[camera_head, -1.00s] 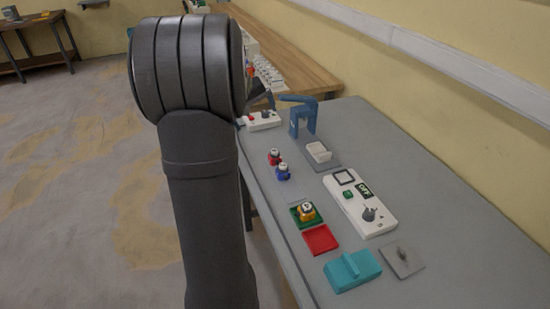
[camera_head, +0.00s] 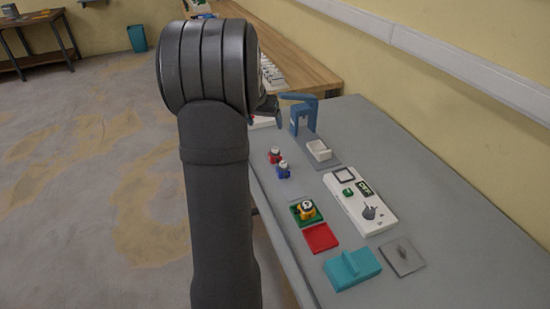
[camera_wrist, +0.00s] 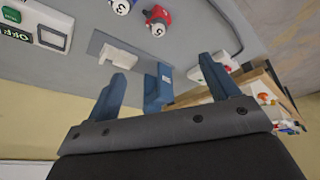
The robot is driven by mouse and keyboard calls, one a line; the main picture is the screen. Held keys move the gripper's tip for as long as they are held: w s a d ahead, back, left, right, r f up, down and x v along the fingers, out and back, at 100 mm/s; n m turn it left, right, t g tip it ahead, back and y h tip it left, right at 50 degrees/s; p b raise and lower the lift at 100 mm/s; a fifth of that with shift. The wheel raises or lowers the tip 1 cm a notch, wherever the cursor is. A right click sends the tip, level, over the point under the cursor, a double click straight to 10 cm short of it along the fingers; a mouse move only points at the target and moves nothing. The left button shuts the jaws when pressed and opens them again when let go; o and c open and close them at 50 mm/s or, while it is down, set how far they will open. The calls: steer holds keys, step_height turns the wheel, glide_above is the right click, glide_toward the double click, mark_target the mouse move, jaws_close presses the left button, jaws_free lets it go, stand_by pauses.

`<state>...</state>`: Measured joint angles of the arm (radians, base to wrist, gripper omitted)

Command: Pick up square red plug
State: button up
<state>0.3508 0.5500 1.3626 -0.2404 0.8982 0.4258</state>
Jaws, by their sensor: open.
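The red plug (camera_head: 275,155) with a white numbered top stands on the grey table, beside a blue plug (camera_head: 284,170). In the wrist view the red plug (camera_wrist: 158,21) is at the top middle, with the blue plug (camera_wrist: 121,6) to its left. My gripper (camera_wrist: 163,68) has its two blue fingers spread wide, with nothing held between them. The red plug's lower shape is too small to make out.
A white switch box (camera_head: 360,203), a yellow plug (camera_head: 307,209) on a green tray, a red tray (camera_head: 321,238) and a teal block (camera_head: 351,269) stand nearer the camera. A white holder (camera_head: 319,150) is right of the plugs. The table's right side is clear.

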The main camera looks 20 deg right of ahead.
mark_target(274, 150)
steer(key=shift+m, duration=0.9)
steer(key=x, duration=1.3)
steer(key=shift+d+f, duration=0.1)
steer(key=shift+d, duration=0.1)
steer(key=x, duration=0.4)
steer(key=shift+s+a+f, duration=0.15)
steer(key=shift+f, duration=0.6)
steer(key=shift+c, duration=0.4)
steer(key=c, duration=1)
